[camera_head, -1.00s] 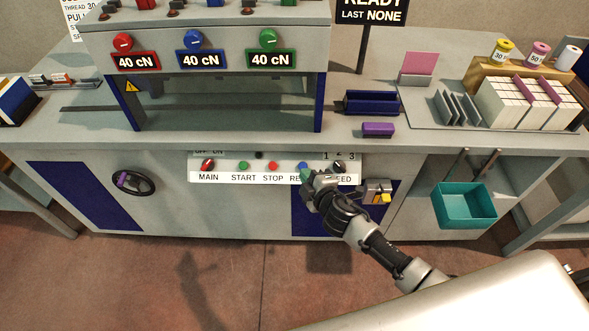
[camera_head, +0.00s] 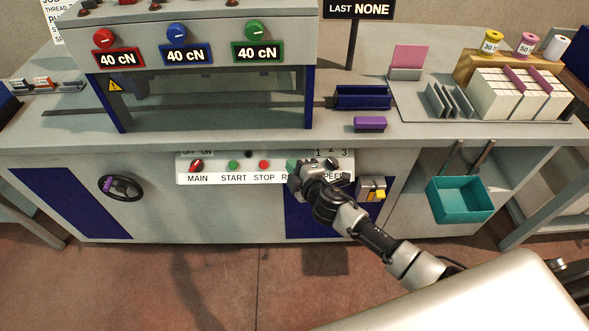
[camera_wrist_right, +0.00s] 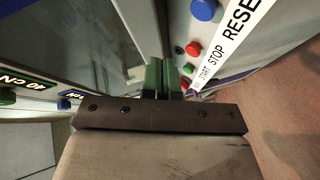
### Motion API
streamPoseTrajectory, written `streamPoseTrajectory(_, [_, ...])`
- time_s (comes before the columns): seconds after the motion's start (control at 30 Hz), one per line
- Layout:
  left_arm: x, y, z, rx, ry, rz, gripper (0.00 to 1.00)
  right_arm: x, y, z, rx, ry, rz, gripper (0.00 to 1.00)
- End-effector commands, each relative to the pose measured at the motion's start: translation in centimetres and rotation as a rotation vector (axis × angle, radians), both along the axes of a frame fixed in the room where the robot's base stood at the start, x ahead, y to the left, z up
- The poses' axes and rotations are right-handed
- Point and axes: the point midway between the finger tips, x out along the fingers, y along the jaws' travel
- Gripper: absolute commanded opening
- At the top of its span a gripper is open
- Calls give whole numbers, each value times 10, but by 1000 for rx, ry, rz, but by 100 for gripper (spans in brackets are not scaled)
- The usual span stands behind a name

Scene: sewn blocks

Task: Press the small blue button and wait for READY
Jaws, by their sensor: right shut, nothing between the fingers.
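The small blue button (camera_wrist_right: 203,9) shows at the top of the right wrist view, on the control panel above the word RESET. In the head view my right gripper covers that spot. My right gripper (camera_head: 298,167) is in front of the RESET end of the panel (camera_head: 215,179). Its green fingers (camera_wrist_right: 162,76) are shut and empty, with the blue button off to their upper right in the wrist view. I cannot tell any contact. The black sign (camera_head: 358,9) reads LAST NONE; its upper line is cut off. My left gripper is not in view.
Red STOP (camera_head: 264,164) and green START (camera_head: 233,165) buttons and the MAIN switch (camera_head: 196,165) lie left of my gripper. The SPEED knob (camera_head: 333,163) is close on its right.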

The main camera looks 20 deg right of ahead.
Motion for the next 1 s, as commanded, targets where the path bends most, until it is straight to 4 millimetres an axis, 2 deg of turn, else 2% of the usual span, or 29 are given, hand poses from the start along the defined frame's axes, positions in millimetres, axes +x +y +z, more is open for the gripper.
streamPoseTrajectory(0.03, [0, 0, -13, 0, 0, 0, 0, 5, -2, -12, -1, -1, 0, 0])
streamPoseTrajectory(0.3, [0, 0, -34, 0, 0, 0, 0, 23, -7, -31, 1, -1, -1, 0])
streamPoseTrajectory(1.0, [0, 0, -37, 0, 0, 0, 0, 27, -8, -34, 1, 0, 0, 0])
